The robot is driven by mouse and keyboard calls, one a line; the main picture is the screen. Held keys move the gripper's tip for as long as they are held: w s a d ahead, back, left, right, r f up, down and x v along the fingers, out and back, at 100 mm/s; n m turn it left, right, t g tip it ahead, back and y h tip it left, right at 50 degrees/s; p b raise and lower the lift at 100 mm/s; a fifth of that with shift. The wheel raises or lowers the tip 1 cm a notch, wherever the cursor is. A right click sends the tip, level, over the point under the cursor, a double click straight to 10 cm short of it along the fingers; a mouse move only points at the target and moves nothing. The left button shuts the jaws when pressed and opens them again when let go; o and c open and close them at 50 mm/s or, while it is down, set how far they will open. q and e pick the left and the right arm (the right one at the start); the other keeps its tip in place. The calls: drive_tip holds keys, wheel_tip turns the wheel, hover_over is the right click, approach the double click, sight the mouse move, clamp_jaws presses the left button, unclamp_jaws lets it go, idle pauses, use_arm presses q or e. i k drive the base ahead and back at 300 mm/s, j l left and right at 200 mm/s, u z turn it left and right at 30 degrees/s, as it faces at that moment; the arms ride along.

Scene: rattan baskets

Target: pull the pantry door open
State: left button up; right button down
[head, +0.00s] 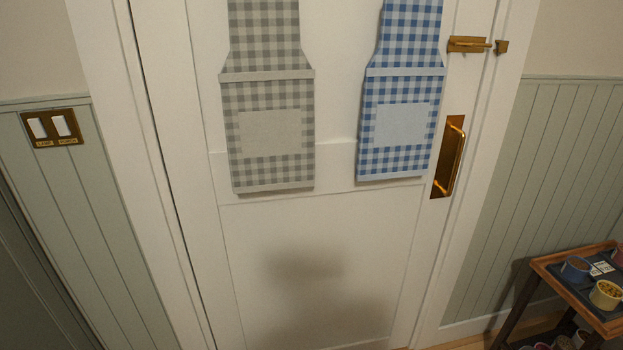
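The white pantry door (310,235) fills the middle of the head view and appears closed in its frame. A brass pull handle (458,158) on a brass plate is upright near the door's right edge. Above it is a brass bolt latch (468,44); its rod points right toward a small brass keeper (502,47) on the frame. I cannot tell whether the rod enters the keeper. Neither of my grippers shows in this view.
A grey checked apron (270,130) and a blue checked apron (402,120) hang on the door. A brass switch plate (49,128) is on the left wall. A wooden cart (560,276) with small bowls stands at the lower right, near the door frame.

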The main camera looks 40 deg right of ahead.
sight(340, 263)
drive_tip(key=z, duration=1.2)
